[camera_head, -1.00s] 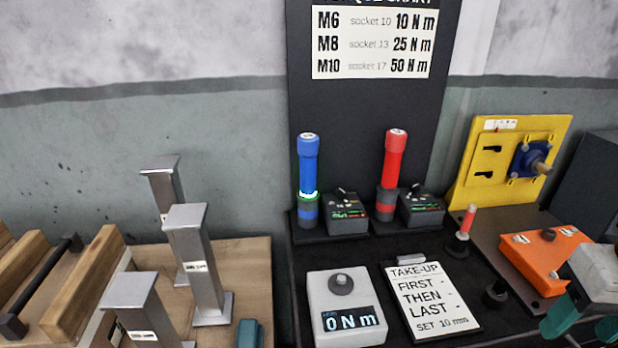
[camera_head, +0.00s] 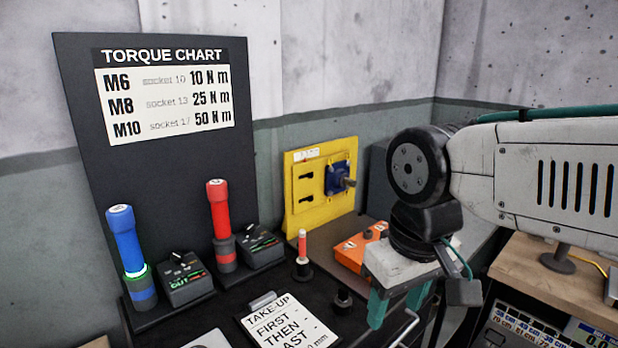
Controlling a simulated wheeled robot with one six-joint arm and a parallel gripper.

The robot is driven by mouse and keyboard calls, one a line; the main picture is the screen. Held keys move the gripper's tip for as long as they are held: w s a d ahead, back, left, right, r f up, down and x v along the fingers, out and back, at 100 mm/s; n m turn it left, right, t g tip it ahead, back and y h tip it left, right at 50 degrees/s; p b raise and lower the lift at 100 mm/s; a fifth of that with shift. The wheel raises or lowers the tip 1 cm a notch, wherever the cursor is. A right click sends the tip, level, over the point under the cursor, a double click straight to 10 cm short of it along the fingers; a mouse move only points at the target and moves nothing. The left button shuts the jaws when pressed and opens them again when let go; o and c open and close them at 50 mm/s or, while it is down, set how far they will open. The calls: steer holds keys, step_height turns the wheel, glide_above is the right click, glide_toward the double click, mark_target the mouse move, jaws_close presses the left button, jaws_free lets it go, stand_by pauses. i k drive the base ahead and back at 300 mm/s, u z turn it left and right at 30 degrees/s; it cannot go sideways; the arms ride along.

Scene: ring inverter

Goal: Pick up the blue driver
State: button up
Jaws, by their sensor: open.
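The blue driver (camera_head: 125,240) stands upright in a dark holder with a lit green ring, at the left of the black bench. A red driver (camera_head: 217,210) stands in a similar holder to its right. My gripper (camera_head: 398,305) points down at the right, with two teal fingers spread apart and nothing seen between them. It is well to the right of the blue driver, beyond the red one and in front of the orange box.
Small control boxes (camera_head: 185,279) stand beside the drivers, before the torque chart board (camera_head: 75,130).

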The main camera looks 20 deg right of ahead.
mark_target(121, 218)
steer(key=z, duration=2.35)
steer(key=k, duration=1.65)
steer(key=u, duration=2.05)
steer(key=i, duration=0.5)
steer(key=u, duration=0.1)
